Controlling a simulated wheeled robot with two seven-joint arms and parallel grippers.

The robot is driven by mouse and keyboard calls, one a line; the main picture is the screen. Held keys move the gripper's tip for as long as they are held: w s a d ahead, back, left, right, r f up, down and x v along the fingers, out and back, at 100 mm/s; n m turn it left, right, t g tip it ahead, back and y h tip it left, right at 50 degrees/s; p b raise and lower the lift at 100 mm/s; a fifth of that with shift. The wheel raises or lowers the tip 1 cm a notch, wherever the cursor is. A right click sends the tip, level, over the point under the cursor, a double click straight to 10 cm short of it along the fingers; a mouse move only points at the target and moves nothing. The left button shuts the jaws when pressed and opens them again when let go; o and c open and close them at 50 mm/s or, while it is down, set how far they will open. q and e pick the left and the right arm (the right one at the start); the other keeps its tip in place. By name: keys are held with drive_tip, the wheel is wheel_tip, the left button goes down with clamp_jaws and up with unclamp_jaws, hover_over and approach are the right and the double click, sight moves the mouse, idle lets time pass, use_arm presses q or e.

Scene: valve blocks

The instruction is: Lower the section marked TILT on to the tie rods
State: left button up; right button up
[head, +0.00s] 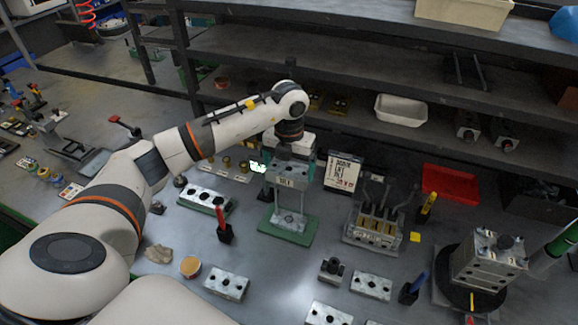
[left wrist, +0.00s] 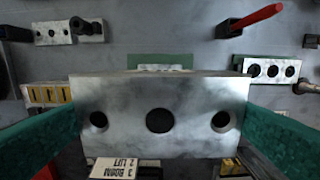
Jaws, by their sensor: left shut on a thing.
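My left gripper (head: 287,172) is shut on the grey metal section marked TILT (head: 288,181), its label facing the head camera. In the left wrist view the section (left wrist: 160,118) shows a pale face with three dark holes, between two green fingers. In the head view it hangs above a green base plate (head: 272,226). A metal block (head: 289,221) sits on this base, with thin upright tie rods (head: 303,203) between it and the section. I cannot tell whether the rod tips are in the holes.
A card listing BOOM, LIFT and TILT (head: 343,172) stands just right of the held section. A lever valve assembly (head: 375,226) is further right. A red-handled tool (head: 223,222) stands left of the base. A larger block (head: 488,262) stands at the right. Shelves (head: 330,85) run behind.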

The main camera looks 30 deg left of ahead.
use_arm(q)
wheel_tip(320, 180, down, 11)
drive_tip(key=b, duration=0.8)
idle(3.2)
drive_tip(key=o, duration=0.9)
drive_tip(key=shift+r, duration=0.15)
wheel_tip(320, 180, up, 17)
drive_tip(key=p, duration=1.4)
hover_over(294, 173)
drive_tip(key=a, duration=0.2)
drive_tip(key=shift+w+r, duration=0.2)
drive_tip(key=shift+w, duration=0.1)
drive_tip(key=shift+s+d+f+m+b, duration=0.1)
drive_tip(key=shift+d+f+m+b, duration=0.25)
drive_tip(key=shift+f+b, duration=0.4)
drive_tip(key=m, duration=0.1)
drive_tip(key=m+b, duration=0.1)
drive_tip(key=d+m, duration=0.1)
drive_tip(key=shift+s+d+f, duration=0.1)
drive_tip(key=shift+s+f, duration=0.1)
drive_tip(key=shift+s, duration=0.05)
drive_tip(key=s+d+f+m+b, duration=0.5)
drive_tip(key=s+m+b, duration=0.1)
drive_tip(key=m, duration=1.1)
drive_tip(key=s+d+f+m+b, duration=0.6)
drive_tip(key=s+m+b, duration=0.1)
drive_tip(key=m, duration=1.1)
drive_tip(key=shift+s+d, duration=0.3)
drive_tip(key=shift+s, duration=0.3)
